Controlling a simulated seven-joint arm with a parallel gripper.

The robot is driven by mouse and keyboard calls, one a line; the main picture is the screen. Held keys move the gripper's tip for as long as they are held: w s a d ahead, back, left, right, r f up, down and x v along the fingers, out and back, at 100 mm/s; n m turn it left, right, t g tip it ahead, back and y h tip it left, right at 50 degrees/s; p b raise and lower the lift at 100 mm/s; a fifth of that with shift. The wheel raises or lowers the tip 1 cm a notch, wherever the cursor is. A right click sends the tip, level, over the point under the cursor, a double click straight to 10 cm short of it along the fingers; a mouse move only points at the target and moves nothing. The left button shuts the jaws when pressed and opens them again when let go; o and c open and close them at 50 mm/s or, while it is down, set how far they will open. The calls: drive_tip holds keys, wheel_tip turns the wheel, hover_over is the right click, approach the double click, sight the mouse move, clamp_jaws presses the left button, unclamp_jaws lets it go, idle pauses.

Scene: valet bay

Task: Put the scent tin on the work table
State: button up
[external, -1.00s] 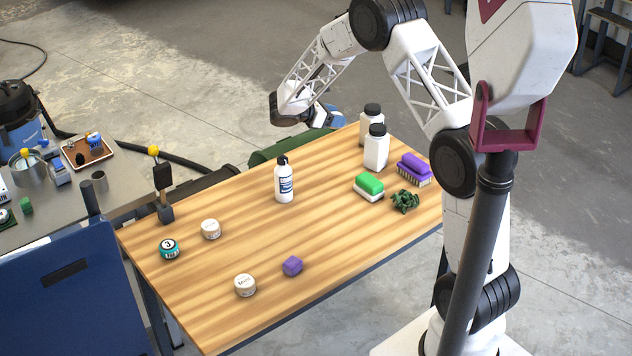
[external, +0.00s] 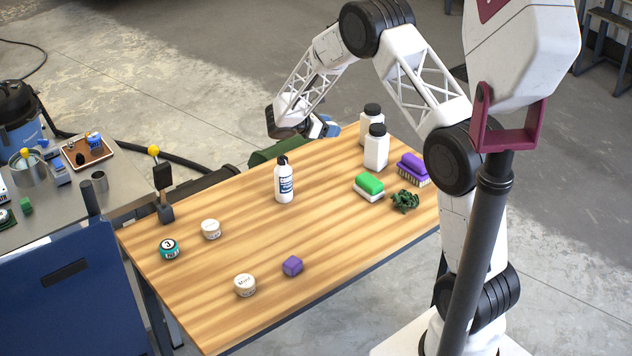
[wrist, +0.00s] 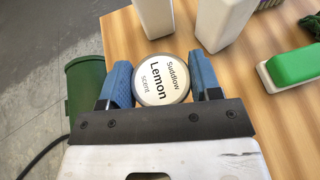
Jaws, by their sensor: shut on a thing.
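A round scent tin (wrist: 161,80) with a cream lid reading "Suddlow Lemon scent" sits between the two blue fingers of my gripper (wrist: 163,85) in the wrist view. My gripper is shut on it, one finger on each side. In the external view my gripper (external: 322,128) is at the far edge of the wooden work table (external: 215,285), left of the white bottles. The tin is not clearly visible there. In the wrist view the table top (wrist: 285,120) lies below; the gap beneath the tin is hidden.
Two white bottles (external: 376,150) (external: 370,122) stand close to my gripper.

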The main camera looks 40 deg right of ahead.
hover_over(328, 160)
drive_tip(key=shift+d+f, duration=0.1)
drive_tip(key=shift+f, duration=2.9)
drive_tip(key=shift+f, duration=1.85)
drive_tip(key=shift+f, duration=0.15)
drive_tip(key=o, duration=0.9)
drive_tip(key=v, duration=1.2)
drive_tip(key=shift+w, duration=0.1)
